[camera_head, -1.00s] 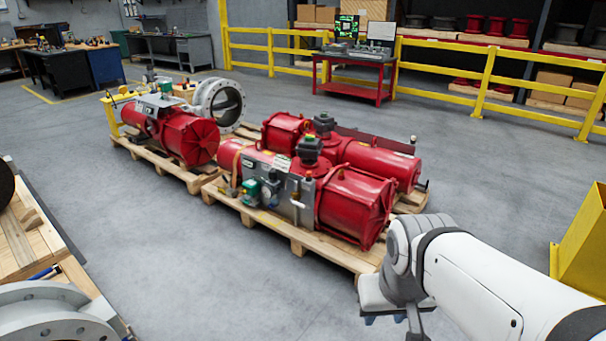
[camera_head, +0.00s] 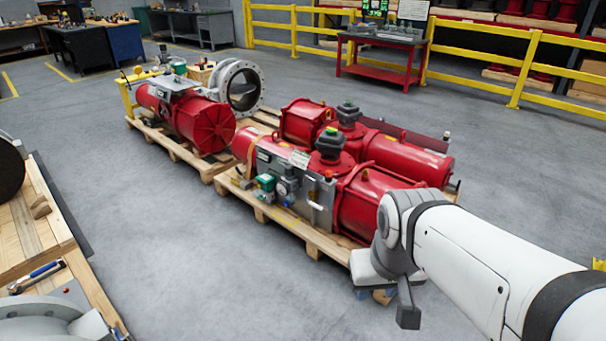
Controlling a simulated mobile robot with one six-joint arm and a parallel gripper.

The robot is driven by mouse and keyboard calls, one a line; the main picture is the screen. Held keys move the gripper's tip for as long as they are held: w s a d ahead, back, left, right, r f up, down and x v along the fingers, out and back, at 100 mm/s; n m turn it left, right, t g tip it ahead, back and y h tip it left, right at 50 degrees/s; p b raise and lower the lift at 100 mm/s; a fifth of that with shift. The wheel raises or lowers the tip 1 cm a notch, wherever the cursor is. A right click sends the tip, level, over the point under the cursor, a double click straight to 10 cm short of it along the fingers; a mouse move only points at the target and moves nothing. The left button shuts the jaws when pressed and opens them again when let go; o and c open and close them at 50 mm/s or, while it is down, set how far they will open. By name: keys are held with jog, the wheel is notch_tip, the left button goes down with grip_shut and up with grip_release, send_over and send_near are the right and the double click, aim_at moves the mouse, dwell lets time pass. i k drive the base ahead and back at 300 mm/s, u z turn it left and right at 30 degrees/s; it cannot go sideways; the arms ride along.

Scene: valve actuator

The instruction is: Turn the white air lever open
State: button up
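A red valve actuator (camera_head: 372,203) lies on a wooden pallet in the middle of the view. A grey control panel (camera_head: 318,198) is on its near side, with a green part (camera_head: 266,182) and a round gauge-like part beside it. A small pale upright piece (camera_head: 314,205) on the panel may be the white air lever; it is too small to tell its position. My gripper (camera_head: 384,295) is at the lower right, in front of the pallet's right end and apart from the panel.
Another red actuator (camera_head: 207,126) and a grey flanged valve (camera_head: 240,88) stand at the back left. Pallets with a flange (camera_head: 40,318) edge the left side. Yellow railings (camera_head: 470,66) and a red cart (camera_head: 380,62) are behind. Grey floor in front is clear.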

aim_at(308, 198)
jog(key=u, duration=0.4)
jog(key=i, duration=2.05)
jog(key=u, duration=1.9)
jog(key=i, duration=0.85)
jog(key=z, duration=1.75)
